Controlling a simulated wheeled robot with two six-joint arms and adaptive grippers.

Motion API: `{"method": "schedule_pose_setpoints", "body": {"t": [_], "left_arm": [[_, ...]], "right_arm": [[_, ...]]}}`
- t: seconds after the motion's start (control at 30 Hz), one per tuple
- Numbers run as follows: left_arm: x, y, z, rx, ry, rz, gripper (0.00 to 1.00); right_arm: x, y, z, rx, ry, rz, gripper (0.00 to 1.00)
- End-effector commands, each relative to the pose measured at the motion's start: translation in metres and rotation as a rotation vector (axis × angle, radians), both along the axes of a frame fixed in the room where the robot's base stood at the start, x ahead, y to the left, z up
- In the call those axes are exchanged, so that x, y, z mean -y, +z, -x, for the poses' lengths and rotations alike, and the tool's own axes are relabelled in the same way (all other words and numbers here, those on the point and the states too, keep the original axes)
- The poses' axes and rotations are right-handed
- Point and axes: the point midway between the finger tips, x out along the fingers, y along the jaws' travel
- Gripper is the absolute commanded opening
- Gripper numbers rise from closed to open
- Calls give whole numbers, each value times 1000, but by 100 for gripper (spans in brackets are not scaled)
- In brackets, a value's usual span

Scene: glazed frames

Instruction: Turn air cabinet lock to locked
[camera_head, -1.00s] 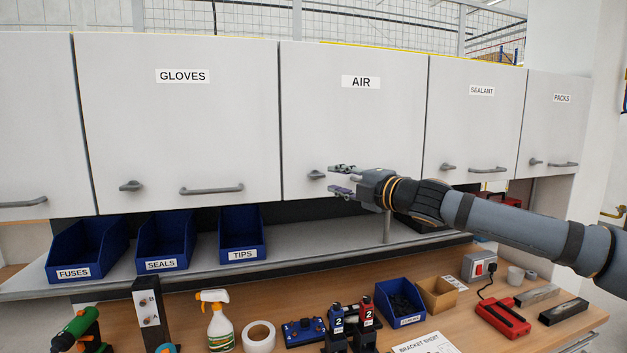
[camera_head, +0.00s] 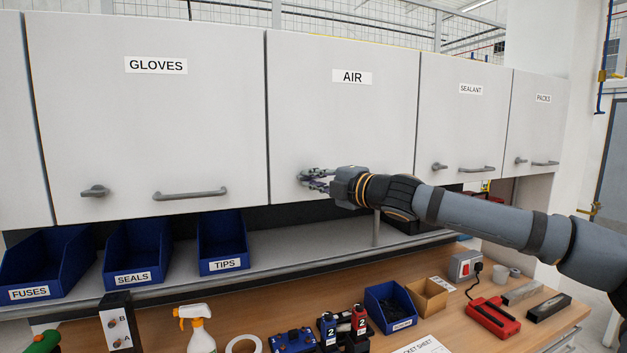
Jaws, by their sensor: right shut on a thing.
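The AIR cabinet door (camera_head: 340,120) is a light grey panel in the upper middle of the head view, closed. Its small grey lock knob (camera_head: 302,176) is at the door's lower left, mostly hidden by my fingers. My right gripper (camera_head: 308,178) reaches in from the right and is shut on the knob, its fingers at the door face. The knob's exact angle cannot be told. The AIR door's bar handle is hidden behind my right gripper and arm. My left gripper is not in view.
The GLOVES door (camera_head: 150,130) is to the left, with its own knob (camera_head: 95,191) and bar handle (camera_head: 190,194). The SEALANT door (camera_head: 460,125) is to the right. Blue bins (camera_head: 222,240) stand on the shelf below. Tools and boxes crowd the wooden bench (camera_head: 260,310).

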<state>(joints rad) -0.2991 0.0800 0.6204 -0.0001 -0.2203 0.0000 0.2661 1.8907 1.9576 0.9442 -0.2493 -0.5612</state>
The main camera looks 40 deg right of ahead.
Motion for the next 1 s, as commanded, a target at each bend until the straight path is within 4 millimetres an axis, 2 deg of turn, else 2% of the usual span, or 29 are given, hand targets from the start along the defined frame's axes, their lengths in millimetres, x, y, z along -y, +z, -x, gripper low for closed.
{"method": "schedule_pose_setpoints", "body": {"t": [0.1,0.37,1.0], "left_arm": [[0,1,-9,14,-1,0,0],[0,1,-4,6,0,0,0],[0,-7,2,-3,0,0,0]], "right_arm": [[0,0,0,0,-1,-2,0],[0,-1,0,15,0,-64,0],[-1,-5,0,102,-2,-428,0]]}}
